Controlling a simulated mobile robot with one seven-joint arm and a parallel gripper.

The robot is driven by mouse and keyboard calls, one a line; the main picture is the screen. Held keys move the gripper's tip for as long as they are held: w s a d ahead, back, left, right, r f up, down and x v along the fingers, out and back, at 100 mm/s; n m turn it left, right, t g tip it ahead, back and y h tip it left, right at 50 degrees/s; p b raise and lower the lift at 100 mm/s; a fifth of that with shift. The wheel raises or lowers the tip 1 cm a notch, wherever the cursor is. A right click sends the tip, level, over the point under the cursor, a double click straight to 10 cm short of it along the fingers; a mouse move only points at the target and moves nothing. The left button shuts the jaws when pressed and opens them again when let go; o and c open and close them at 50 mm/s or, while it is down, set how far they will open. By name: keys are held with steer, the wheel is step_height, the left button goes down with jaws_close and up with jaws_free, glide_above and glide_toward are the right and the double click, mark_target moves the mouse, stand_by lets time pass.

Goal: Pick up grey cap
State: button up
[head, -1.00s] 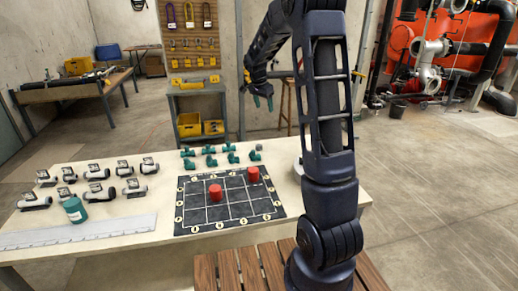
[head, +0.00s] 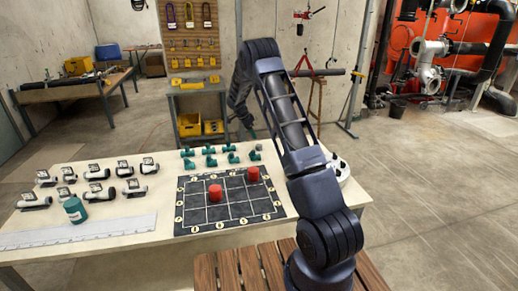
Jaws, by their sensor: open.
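A small grey cap (head: 259,147) stands on the light table top, at the right end of the back row of teal fittings, just behind the black grid board. It is small in the head view and its details cannot be made out. My gripper (head: 251,131) hangs from my bent arm, a little above and behind the cap and slightly left of it in the picture. It is open, with nothing seen between its fingers, and it appears apart from the cap.
Teal fittings (head: 209,161) sit left of the cap. The black grid board (head: 230,222) carries two red pieces (head: 215,192). A white round object (head: 341,170) is partly behind my arm.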

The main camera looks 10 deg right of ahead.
mark_target(259, 145)
steer(key=x, duration=0.5)
steer(key=shift+d+f, duration=0.1)
steer(key=shift+f, duration=0.15)
steer(key=shift+w+d+x, duration=0.1)
steer(key=shift+w+x, duration=0.05)
steer(key=shift+x, duration=1.15)
steer(key=shift+w+d+x, duration=0.15)
steer(key=shift+x, duration=1.15)
steer(key=shift+r, duration=0.1)
steer(key=c, duration=1)
